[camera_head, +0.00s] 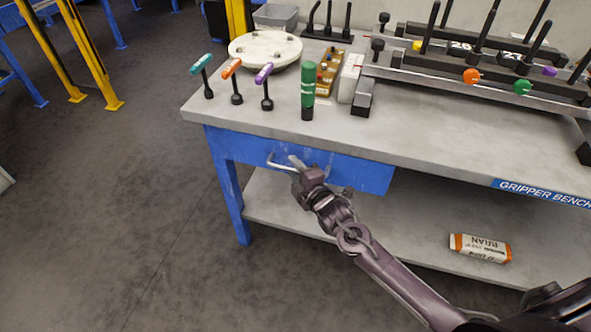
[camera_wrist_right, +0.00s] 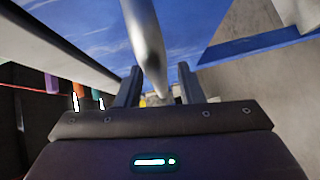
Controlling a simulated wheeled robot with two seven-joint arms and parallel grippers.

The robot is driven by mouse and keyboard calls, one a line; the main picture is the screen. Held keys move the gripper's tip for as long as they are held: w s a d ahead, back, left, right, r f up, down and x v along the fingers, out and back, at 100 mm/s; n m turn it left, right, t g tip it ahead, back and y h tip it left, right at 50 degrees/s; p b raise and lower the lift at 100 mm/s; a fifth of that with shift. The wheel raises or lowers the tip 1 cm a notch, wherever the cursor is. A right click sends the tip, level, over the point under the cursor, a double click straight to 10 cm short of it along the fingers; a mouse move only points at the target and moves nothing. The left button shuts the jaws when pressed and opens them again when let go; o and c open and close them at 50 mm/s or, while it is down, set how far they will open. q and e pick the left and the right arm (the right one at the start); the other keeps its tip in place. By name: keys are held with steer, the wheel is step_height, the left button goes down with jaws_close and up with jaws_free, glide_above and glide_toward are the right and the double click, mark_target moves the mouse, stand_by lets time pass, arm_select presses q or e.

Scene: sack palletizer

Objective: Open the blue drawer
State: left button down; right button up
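The blue drawer (camera_head: 350,172) sits under the left end of the grey bench top. Its front looks close under the top's edge, and I see no opening into it. Its pale metal handle (camera_head: 282,165) is on the front, partly hidden by my right gripper (camera_head: 296,163). In the right wrist view, the handle bar (camera_wrist_right: 146,38) runs between the two dark fingers of the right gripper (camera_wrist_right: 160,88). The fingers stand apart, with a visible gap between the bar and the right-hand finger. My left gripper is out of view.
Three T-handled tools (camera_head: 236,82), a green-handled tool (camera_head: 308,90) and a round pale disc (camera_head: 265,48) stand on the bench top (camera_head: 420,135). An orange-and-white roll (camera_head: 480,248) lies on the lower shelf (camera_head: 400,240). A blue leg (camera_head: 230,195) stands left of the drawer. The floor in front is clear.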

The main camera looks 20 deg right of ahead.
jaws_close()
steer(key=shift+s, duration=0.1)
stand_by(0.3)
steer(key=s+a+p, duration=0.4)
steer(key=s+a, duration=0.3)
steer(key=s, duration=0.4)
steer(key=s+a+p, duration=0.5)
steer(key=s+a, duration=0.3)
steer(key=s, duration=0.3)
steer(key=shift+s+p, duration=0.15)
steer(key=shift+p, duration=0.15)
jaws_free()
